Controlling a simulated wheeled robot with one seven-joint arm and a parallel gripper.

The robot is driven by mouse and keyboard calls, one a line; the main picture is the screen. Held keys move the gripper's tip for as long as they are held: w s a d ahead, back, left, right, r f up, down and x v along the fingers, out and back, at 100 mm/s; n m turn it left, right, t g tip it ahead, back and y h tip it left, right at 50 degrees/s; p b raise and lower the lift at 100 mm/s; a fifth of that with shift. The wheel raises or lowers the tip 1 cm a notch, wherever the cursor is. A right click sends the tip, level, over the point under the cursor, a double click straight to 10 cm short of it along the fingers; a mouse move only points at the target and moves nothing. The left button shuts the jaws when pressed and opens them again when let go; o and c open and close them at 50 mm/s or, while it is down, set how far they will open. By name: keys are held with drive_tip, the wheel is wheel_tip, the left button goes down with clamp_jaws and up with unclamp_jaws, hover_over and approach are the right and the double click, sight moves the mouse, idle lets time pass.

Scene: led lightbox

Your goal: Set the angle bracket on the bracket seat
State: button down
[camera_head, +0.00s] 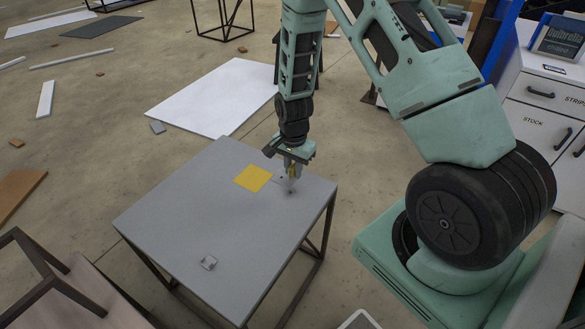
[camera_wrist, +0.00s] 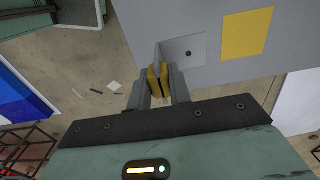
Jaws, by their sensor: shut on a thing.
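My gripper (camera_head: 291,172) is over the right part of the grey table (camera_head: 190,220), just right of a flat yellow square (camera_head: 253,178). In the wrist view my gripper (camera_wrist: 159,83) has its yellow finger pads shut on the angle bracket (camera_wrist: 183,53), a grey L-shaped plate with a dark hole in its flat leg. The upright leg is between the pads. I cannot tell whether the bracket touches the tabletop. A small grey metal piece (camera_head: 209,262) sits near the table's front. I cannot tell whether this piece or the yellow square is the bracket seat.
The tabletop is otherwise clear. A white panel (camera_head: 220,98) lies on the floor behind it, with scattered boards and scraps beyond. A brown-topped frame (camera_head: 75,290) stands at front left. White drawer cabinets (camera_head: 545,105) stand at the right.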

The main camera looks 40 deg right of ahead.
sight(293, 183)
drive_tip(key=shift+f+b, duration=2.4)
drive_tip(key=shift+f, duration=1.55)
drive_tip(key=shift+f+b, duration=1.25)
drive_tip(key=shift+f, duration=0.8)
drive_tip(key=c, duration=1.2)
unclamp_jaws()
drive_tip(key=shift+r+p, duration=3.3)
drive_tip(key=shift+r, duration=0.8)
